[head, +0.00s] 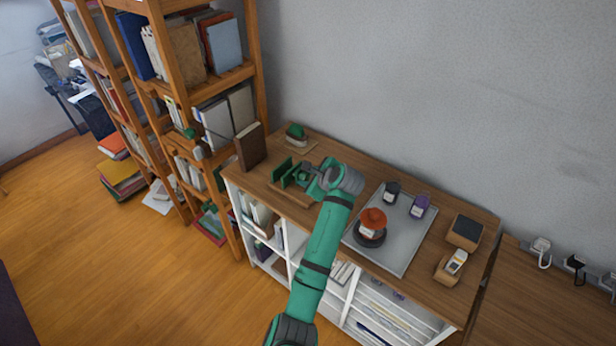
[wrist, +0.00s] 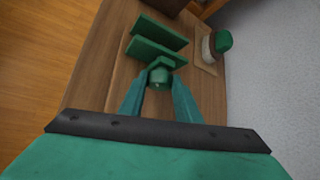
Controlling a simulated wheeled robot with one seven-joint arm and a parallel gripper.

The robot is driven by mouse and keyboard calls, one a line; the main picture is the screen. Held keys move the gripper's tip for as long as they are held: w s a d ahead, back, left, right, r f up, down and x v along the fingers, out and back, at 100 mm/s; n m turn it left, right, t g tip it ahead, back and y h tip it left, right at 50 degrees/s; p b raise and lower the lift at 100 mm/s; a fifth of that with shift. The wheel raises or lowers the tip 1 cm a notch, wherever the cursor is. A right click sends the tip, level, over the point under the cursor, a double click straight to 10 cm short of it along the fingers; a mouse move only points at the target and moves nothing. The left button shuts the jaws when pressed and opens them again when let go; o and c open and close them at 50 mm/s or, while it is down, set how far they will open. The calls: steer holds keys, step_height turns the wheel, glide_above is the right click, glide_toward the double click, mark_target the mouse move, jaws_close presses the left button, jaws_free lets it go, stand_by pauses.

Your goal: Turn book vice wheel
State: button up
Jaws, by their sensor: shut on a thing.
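The green book vice (head: 288,174) stands on a wooden base at the left part of the desk top. Its two upright plates (wrist: 157,46) show in the wrist view, parallel with a gap between them. The vice wheel (wrist: 159,77) is a small green part in front of the near plate. My gripper (wrist: 160,88) is shut on the wheel, with one finger on each side of it. In the head view my gripper (head: 312,182) reaches the vice from the right, and my wrist partly hides the wheel.
A dark brown book (head: 250,146) stands left of the vice. A green-topped object (head: 297,133) sits on a board behind it. A grey tray (head: 398,242) to the right holds ink bottles and an orange-topped item (head: 373,219). A tall bookshelf (head: 180,85) stands at the left.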

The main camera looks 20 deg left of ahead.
steer(key=t, duration=0.1)
steer(key=n+t, duration=0.1)
steer(key=t, duration=0.1)
steer(key=shift+s+a+f+n, duration=0.15)
steer(key=shift+s+a+n, duration=0.15)
steer(key=shift+a+n, duration=0.1)
steer(key=shift+f+n+t, duration=0.15)
steer(key=shift+n+t, duration=0.45)
steer(key=shift+t, duration=0.4)
steer(key=shift+s+a+f+n+t, duration=0.15)
steer(key=shift+a+n+t, duration=0.1)
steer(key=shift+n+t, duration=0.3)
steer(key=shift+d+f+n+t, duration=0.15)
steer(key=shift+d+n+t, duration=0.35)
steer(key=shift+t, duration=0.35)
steer(key=shift+a+n+t, duration=0.2)
steer(key=shift+n+t, duration=0.1)
steer(key=shift+n, duration=0.05)
steer(key=shift+s+a, duration=0.1)
